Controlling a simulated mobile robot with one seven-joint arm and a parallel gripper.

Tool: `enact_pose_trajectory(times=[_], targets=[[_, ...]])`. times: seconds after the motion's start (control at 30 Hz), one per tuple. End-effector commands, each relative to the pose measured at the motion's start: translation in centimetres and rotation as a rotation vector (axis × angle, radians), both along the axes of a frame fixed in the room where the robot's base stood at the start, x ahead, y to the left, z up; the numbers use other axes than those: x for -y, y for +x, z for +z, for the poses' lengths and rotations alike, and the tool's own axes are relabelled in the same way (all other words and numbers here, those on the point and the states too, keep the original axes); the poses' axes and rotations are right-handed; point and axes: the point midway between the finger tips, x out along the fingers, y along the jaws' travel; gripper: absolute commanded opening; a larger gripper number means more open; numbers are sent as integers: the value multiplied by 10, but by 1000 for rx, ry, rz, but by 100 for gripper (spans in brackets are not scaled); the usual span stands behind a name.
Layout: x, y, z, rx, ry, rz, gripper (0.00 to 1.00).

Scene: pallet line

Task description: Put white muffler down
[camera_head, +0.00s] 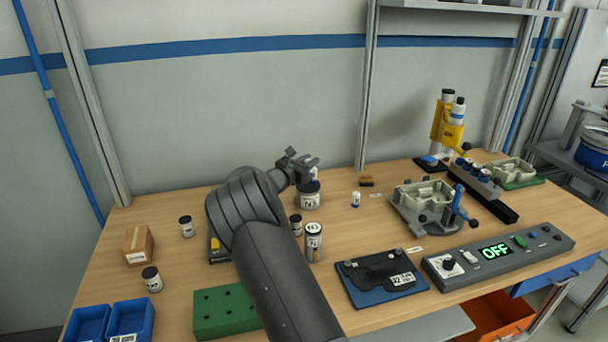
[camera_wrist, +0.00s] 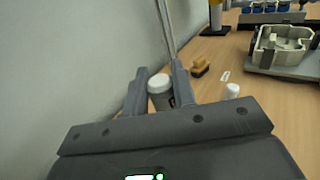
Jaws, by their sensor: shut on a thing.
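The white muffler (camera_wrist: 159,84) is a small cylinder with a rounded white top, between the two fingers of my gripper (camera_wrist: 160,74) in the wrist view. My gripper (camera_head: 304,165) is shut on it. In the head view only a small white part of the muffler (camera_head: 314,173) shows beside the fingers, just above a dark-lidded jar (camera_head: 309,200) marked 74. I cannot tell whether the muffler touches that jar. Its lower end is hidden.
Several jars, including a taller one (camera_head: 314,245), stand near my arm. Some bare wood (camera_head: 350,232) lies in front of the small bottle.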

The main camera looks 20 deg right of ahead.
Motion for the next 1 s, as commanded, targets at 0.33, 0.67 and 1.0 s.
enact_pose_trajectory(times=[0.33, 0.67, 1.0], targets=[[-13, 11, -24, -2, -1, -1, 2], [-14, 11, -49, 3, 0, 0, 2], [-13, 11, -53, 2, -1, 0, 32]])
